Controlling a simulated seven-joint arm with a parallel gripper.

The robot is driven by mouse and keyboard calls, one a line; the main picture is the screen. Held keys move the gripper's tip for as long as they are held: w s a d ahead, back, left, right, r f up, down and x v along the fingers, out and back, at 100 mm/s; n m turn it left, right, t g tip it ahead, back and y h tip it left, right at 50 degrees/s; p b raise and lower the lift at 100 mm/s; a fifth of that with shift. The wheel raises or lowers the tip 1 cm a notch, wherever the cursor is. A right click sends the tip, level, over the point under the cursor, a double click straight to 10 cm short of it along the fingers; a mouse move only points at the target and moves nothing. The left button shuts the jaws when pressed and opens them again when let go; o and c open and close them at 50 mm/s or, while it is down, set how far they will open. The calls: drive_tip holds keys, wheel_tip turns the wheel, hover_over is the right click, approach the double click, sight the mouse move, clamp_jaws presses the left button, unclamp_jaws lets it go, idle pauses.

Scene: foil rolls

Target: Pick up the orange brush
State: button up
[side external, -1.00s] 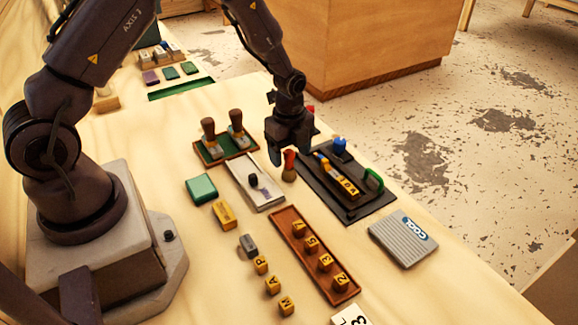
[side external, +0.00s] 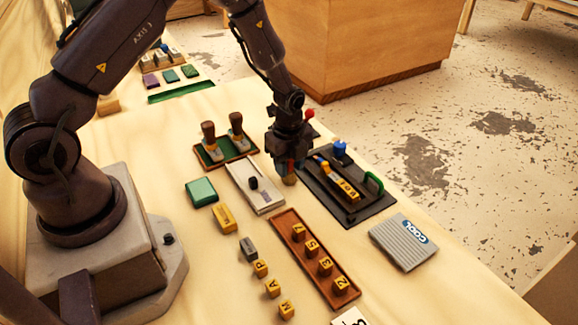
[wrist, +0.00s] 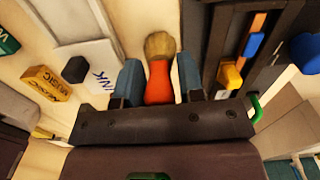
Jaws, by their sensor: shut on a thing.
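The orange brush (wrist: 159,84) has an orange-red handle and a tan bristle head. In the wrist view it sits between the two blue fingers of my gripper (wrist: 160,82), with the bristle end pointing away. In the side external view my gripper (side external: 289,165) is low, between the white ink pad and the dark tray, and the brush (side external: 289,180) shows just at the fingertips with its tan end lowest. My gripper is shut on the brush. Whether the bristles touch the table is hard to tell.
A dark tray (side external: 378,207) with a yellow stamp and blue and green parts lies right of my gripper. A white ink pad (side external: 265,200) lies left. A green tray (side external: 205,164) with two wooden-handled stamps, a brown tray (side external: 293,242) of letter blocks and a grey box (side external: 403,242) are nearby.

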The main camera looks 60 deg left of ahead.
drive_tip(key=shift+r, duration=0.5)
drive_tip(key=r, duration=0.2)
drive_tip(key=shift+s+r, duration=0.25)
drive_tip(key=shift+r, duration=0.15)
drive_tip(key=s+d+r, duration=0.2)
drive_tip(key=s+r, duration=0.7)
drive_tip(key=s, duration=0.4)
drive_tip(key=w+d+f, duration=0.1)
drive_tip(key=w+d, duration=0.6)
drive_tip(key=w, duration=0.4)
drive_tip(key=w+d, duration=0.7)
drive_tip(key=w, duration=0.3)
drive_tip(key=shift+w+a+f, duration=0.1)
drive_tip(key=shift+f, duration=1.9)
drive_tip(key=shift+w+a+f, duration=0.1)
drive_tip(key=shift+f, duration=1.9)
drive_tip(key=shift+a+f, duration=0.2)
drive_tip(key=shift+a, duration=1.7)
drive_tip(key=shift+d, duration=1.55)
drive_tip(key=shift+d+r, duration=0.2)
drive_tip(key=shift+r, duration=0.4)
drive_tip(key=shift+d+r, duration=0.15)
drive_tip(key=shift+r, duration=3.3)
